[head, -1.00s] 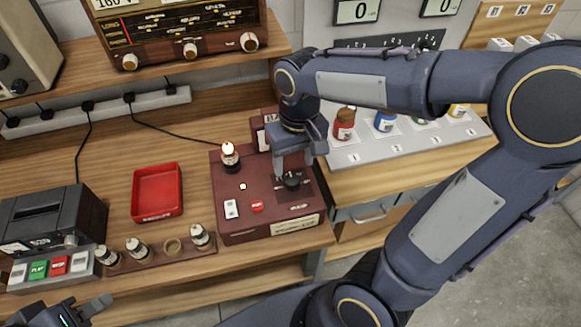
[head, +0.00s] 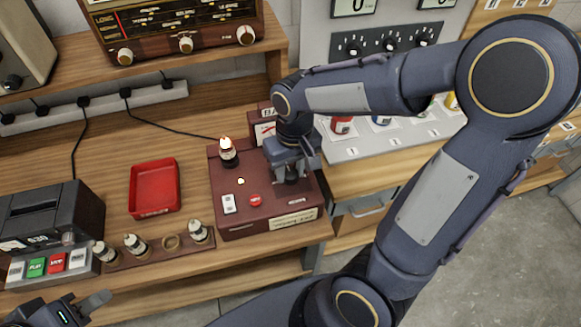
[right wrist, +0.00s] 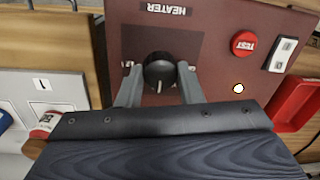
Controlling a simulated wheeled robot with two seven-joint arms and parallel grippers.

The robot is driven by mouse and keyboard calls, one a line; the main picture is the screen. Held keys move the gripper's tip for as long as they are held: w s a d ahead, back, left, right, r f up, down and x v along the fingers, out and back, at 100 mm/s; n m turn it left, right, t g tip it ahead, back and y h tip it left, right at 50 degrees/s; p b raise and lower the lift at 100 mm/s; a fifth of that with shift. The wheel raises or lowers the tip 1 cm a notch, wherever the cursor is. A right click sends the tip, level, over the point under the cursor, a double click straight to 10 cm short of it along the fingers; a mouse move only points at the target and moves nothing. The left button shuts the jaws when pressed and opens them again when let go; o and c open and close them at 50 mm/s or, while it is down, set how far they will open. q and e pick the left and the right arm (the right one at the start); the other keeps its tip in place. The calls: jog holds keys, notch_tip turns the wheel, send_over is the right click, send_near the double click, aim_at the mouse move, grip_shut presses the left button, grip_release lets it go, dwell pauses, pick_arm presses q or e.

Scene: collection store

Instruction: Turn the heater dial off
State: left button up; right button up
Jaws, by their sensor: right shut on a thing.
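The heater dial (right wrist: 158,72) is a round black knob with a pale pointer mark, on a dark plate of the maroon tester box (head: 233,208). In the head view, my right gripper (head: 291,178) mostly covers the dial. A glowing tube (head: 228,152) stands in the box's top.
A red test button (head: 256,200) and a white switch (head: 229,204) sit on the box's left part. A red tray (head: 155,188) and a rack of tubes (head: 160,250) are to the left. A grey panel with small jars (head: 341,126) stands right.

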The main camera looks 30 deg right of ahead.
jog(key=shift+n, duration=0.4)
jog(key=shift+c, duration=0.2)
jog(key=n, duration=0.3)
jog(key=shift+n, duration=0.4)
jog(key=n, duration=0.4)
jog(key=shift+n+p, duration=0.3)
jog(key=shift+p, duration=0.1)
jog(key=n, duration=0.4)
jog(key=shift+g+p, duration=0.3)
jog(key=shift+p, duration=0.1)
jog(key=n+p, duration=0.1)
jog(key=n, duration=0.3)
jog(key=shift+w+a+n+h, duration=0.1)
jog(key=shift+n+h, duration=0.2)
jog(key=o, duration=1)
jog(key=shift+c, duration=0.2)
